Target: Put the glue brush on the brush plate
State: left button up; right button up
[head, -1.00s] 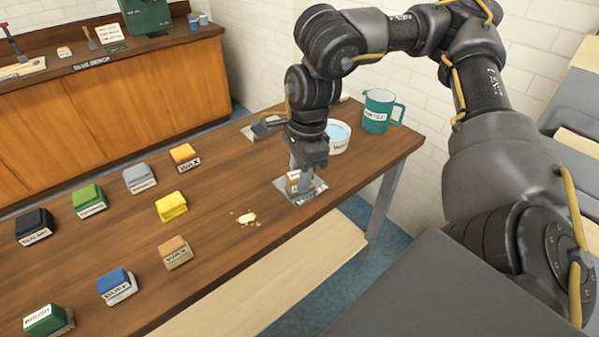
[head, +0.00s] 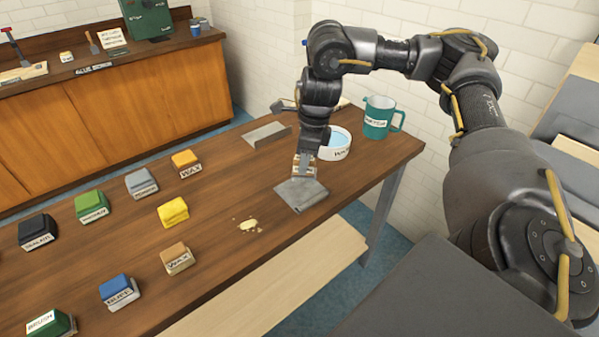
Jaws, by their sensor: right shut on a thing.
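My right gripper (head: 305,153) is shut on a small brown and white block (head: 303,167), held just above or at the far edge of a grey plate or folded sheet (head: 301,194) on the wooden table. I cannot tell which of these is the brush plate. A small tool with a thin handle (head: 93,42), perhaps the glue brush, stands on the far counter labelled as a glue bench. My left gripper is out of view.
A white bowl of blue liquid (head: 336,145) and a teal jug (head: 379,118) stand beyond my gripper. Yellow crumbs (head: 247,225) lie near the front edge.

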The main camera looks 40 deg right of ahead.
jog(key=w+f, duration=0.1)
jog(key=f, duration=0.1)
jog(key=w+d+f, duration=0.1)
jog(key=w+f, duration=0.1)
jog(key=shift+d+f, duration=0.1)
jog(key=shift+f, duration=0.05)
jog(key=shift+w+d+f, duration=0.1)
jog(key=shift+w+f, duration=0.1)
jog(key=shift+f, duration=1.5)
jog(key=shift+f, duration=0.1)
jog(key=o, duration=0.9)
